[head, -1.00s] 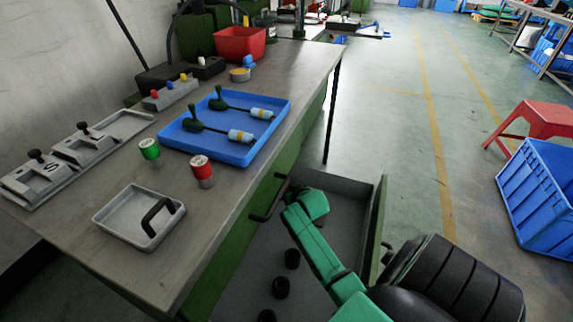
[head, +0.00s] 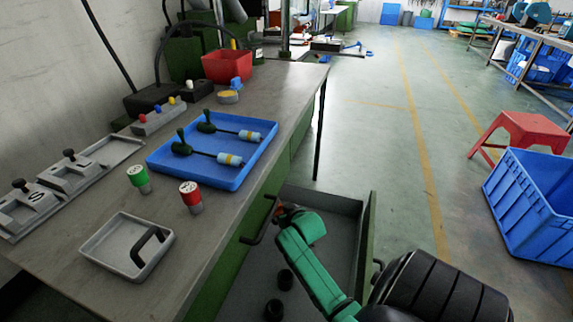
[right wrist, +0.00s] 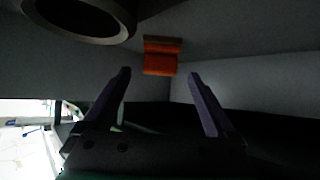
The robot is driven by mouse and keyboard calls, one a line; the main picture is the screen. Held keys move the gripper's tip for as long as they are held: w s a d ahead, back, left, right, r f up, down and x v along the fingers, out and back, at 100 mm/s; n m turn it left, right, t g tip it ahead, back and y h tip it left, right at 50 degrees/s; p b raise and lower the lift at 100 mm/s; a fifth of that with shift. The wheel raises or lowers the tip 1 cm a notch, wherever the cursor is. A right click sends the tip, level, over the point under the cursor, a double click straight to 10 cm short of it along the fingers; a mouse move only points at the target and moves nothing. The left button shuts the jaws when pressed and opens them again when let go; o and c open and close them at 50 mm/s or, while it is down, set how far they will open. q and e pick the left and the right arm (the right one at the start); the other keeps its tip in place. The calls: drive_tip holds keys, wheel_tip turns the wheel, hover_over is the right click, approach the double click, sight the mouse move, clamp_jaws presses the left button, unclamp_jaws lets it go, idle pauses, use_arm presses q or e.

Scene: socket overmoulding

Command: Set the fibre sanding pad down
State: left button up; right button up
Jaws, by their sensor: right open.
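The sanding pad shows in the right wrist view as a small orange-red block (right wrist: 161,62) with a browner strip along one edge. It rests against a grey surface of the drawer, just beyond my fingertips. My right gripper (right wrist: 161,76) is open, with its two dark fingers spread and nothing between them. In the head view my right arm reaches down into the open drawer (head: 335,200). A small reddish patch shows at the arm's far end there; I cannot tell if it is the pad. The gripper's fingers are hard to make out in that view. My left gripper is not in view.
Black round pieces (head: 274,309) lie in the drawer. A dark ring-shaped thing (right wrist: 80,12) is close at upper left in the wrist view. The bench above holds a grey tray (head: 100,262) with a black handle, a blue tray (head: 232,183), and red and green cans.

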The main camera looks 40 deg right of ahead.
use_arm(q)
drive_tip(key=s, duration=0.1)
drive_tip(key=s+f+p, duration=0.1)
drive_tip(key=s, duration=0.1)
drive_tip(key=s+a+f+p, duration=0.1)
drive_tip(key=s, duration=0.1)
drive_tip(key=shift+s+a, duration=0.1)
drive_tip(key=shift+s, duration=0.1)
use_arm(e)
drive_tip(key=v, duration=0.9)
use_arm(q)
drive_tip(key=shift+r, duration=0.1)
use_arm(e)
drive_tip(key=shift+w+f, duration=0.1)
